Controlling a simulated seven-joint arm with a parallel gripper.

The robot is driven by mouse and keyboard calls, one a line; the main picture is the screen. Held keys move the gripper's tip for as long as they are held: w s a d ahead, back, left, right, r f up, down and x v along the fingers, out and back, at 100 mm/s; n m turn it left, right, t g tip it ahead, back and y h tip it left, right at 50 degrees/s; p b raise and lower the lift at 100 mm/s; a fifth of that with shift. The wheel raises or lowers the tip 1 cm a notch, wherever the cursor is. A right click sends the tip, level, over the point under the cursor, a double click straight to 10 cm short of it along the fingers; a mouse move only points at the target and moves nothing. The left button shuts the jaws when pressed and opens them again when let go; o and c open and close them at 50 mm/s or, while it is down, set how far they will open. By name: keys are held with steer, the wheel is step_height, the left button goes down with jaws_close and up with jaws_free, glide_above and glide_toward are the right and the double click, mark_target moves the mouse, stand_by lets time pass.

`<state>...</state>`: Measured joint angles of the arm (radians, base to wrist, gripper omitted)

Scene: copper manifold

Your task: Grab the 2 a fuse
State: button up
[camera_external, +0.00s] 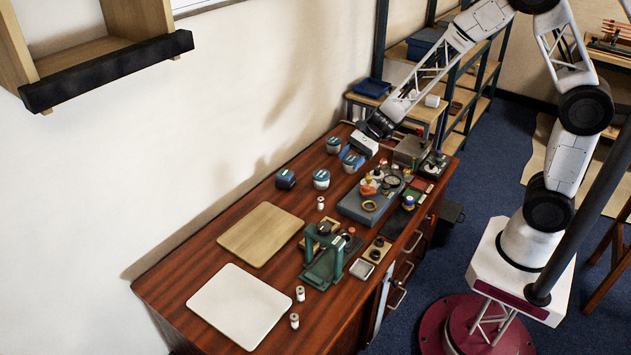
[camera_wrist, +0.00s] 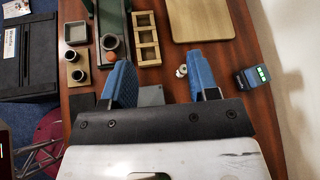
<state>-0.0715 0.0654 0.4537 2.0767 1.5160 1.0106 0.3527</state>
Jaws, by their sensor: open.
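Small white fuse-like cylinders stand on the wooden bench in the outside view: one (camera_external: 321,203) near the middle and two (camera_external: 300,293) (camera_external: 294,321) beside the white board. Their ratings are too small to read, so I cannot tell which is the 2 A fuse. One white cylinder (camera_wrist: 181,71) shows in the wrist view, beyond and between my fingertips. My gripper (camera_external: 350,159) is above the far part of the bench. In the wrist view its blue fingers (camera_wrist: 164,82) are apart, with nothing held between them.
A grey instrument box (camera_external: 355,208) and a green stand (camera_external: 325,262) occupy the bench's right side. A wooden board (camera_external: 260,235) and a white board (camera_external: 240,307) lie flat at the left.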

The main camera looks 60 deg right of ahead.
mark_target(322, 198)
steer(key=w+a+f+m+t, duration=0.1)
steer(key=w+f+m+t, duration=0.1)
steer(key=w+f+m, duration=0.3)
step_height(322, 198, down, 4)
steer(key=shift+w+f+y, duration=0.15)
steer(key=shift+w+y, duration=0.15)
steer(key=shift+w, duration=0.5)
steer(key=shift+a, duration=0.1)
steer(key=shift+f, duration=3.5)
steer(key=shift+a, duration=0.1)
steer(key=shift+x, duration=2.4)
steer(key=shift+w, duration=0.1)
jaws_close()
